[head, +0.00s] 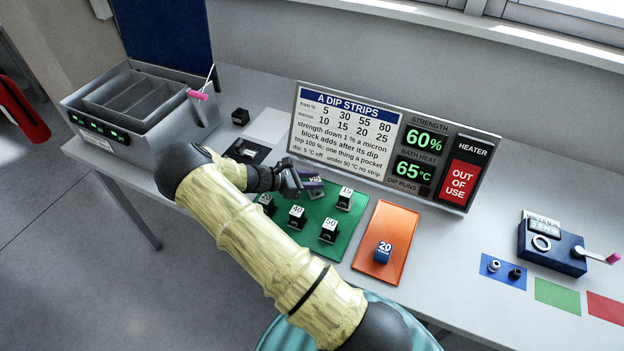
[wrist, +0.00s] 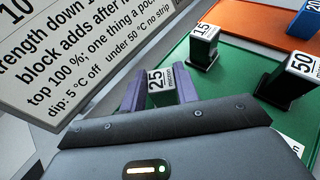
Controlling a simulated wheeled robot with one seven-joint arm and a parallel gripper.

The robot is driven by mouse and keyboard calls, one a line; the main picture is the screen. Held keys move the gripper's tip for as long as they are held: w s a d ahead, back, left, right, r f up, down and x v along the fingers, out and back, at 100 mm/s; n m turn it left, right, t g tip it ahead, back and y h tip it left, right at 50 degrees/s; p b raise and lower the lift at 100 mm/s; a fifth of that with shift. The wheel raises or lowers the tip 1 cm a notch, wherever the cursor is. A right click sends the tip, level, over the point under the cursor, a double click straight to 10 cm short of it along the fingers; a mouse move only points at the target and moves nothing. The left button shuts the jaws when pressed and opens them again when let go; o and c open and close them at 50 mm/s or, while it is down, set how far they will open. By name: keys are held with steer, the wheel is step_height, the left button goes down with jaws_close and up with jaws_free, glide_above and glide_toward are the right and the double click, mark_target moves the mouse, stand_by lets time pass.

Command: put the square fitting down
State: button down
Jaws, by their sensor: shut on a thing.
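My gripper (wrist: 161,92) has purple fingers, shut on a block labelled 25 micron (wrist: 163,80). In the head view the gripper (head: 304,183) is at the back left part of the green mat (head: 350,226). I cannot tell whether the held block touches the mat. Dark blocks labelled 15 (head: 346,198), 40 (head: 297,216) and 50 (head: 329,230) stand on the mat. Another dark block (head: 266,202) stands at its left, close to my arm. I cannot make out anything clearly identifiable as a square fitting.
The dip strips board (head: 345,135) stands right behind the gripper. A blue block labelled 20 (head: 383,252) sits on the orange mat (head: 377,222). At the left is an open grey bath (head: 165,130); at the right, a blue cranked device (head: 548,247) and two small fittings (head: 494,265).

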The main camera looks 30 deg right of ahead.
steer(key=c, duration=1.1)
jaws_free()
steer(key=shift+f, duration=0.15)
steer(key=shift+o, duration=0.2)
steer(key=shift+a, duration=0.1)
steer(key=b+v, duration=0.3)
steer(key=v, duration=0.9)
